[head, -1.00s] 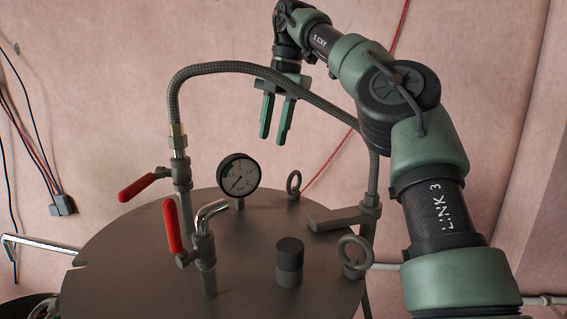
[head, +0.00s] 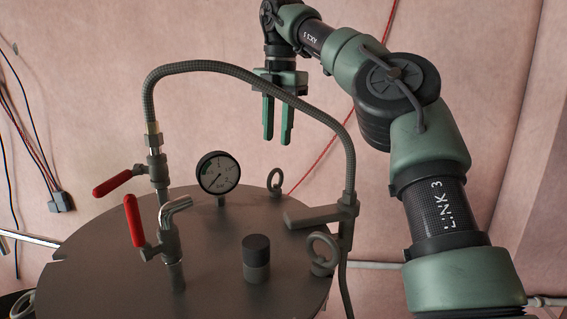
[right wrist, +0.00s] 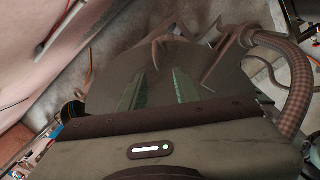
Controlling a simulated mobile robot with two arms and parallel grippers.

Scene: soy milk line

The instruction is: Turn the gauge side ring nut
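The gauge side ring nut (head: 275,181) is a grey eye-shaped ring. It stands upright near the back edge of the dark round lid (head: 215,270), right of the white-faced gauge (head: 218,172). My right gripper (head: 277,138) points down, and its tips appear above this ring nut in the head view, apart from it. The two green fingers are parallel with an empty gap between them. They also show in the right wrist view (right wrist: 157,95), over the lid. My left gripper is out of view.
A braided hose (head: 240,72) arches over the lid and passes in front of my right gripper. A second ring nut (head: 323,252) stands front right, beside a flat grey bar (head: 313,216). Two red-handled valves (head: 134,220) and a dark knob (head: 256,258) occupy the lid.

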